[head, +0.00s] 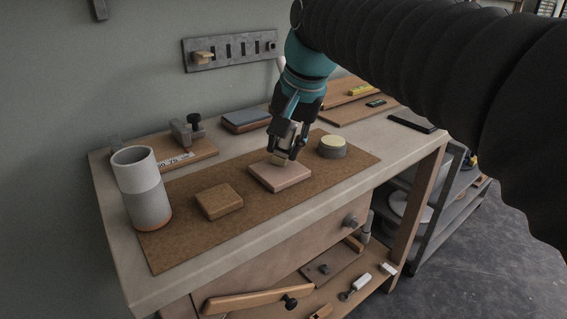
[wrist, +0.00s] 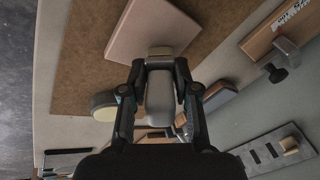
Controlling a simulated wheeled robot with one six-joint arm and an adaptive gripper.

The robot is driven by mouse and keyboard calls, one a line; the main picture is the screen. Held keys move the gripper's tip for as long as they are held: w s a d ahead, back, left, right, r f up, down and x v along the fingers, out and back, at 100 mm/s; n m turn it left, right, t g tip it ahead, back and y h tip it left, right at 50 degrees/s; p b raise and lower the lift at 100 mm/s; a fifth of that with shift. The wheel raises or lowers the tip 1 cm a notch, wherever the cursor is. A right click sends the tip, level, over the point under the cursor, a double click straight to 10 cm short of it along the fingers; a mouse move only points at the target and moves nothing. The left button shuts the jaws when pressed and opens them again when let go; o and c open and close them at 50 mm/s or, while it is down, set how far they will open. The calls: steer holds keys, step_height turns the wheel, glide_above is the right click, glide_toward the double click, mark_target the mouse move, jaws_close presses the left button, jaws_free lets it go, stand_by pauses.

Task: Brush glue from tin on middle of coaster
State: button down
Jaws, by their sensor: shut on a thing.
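The coaster, a pale pinkish square slab (head: 281,178), lies flat on a brown mat; it also shows in the wrist view (wrist: 150,25). My gripper (head: 285,147) is shut on a brush, whose pale grey handle (wrist: 160,98) points down between the fingers. The brush's tan tip (head: 278,159) is at the back part of the coaster; I cannot tell whether it touches. The tin (head: 332,151), a low grey round with a pale yellow top, stands right of the coaster; it also shows in the wrist view (wrist: 104,106). No glue can be made out on the coaster.
A brown square block (head: 219,202) lies left of the coaster on the mat (head: 190,245). A tall grey-white cylinder (head: 141,190) stands at the left. A clamp on a board (head: 187,130) and a grey-blue block (head: 246,120) sit behind. The mat's front is clear.

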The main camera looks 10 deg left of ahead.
stand_by(0.4)
steer(key=shift+w+d+f, duration=0.1)
steer(key=shift+w+d, duration=0.45)
steer(key=shift+w, duration=0.1)
steer(key=shift+s+a, duration=0.1)
steer(key=shift+s+a+r, duration=0.15)
steer(key=shift+s+a, duration=0.55)
steer(key=shift+s, duration=0.15)
steer(key=shift+s+a+r, duration=0.1)
steer(key=shift+s+a, duration=0.6)
steer(key=shift+s, duration=0.1)
steer(key=shift+s+a+f, duration=0.1)
steer(key=shift+s+a, duration=0.4)
steer(key=shift+s, duration=0.1)
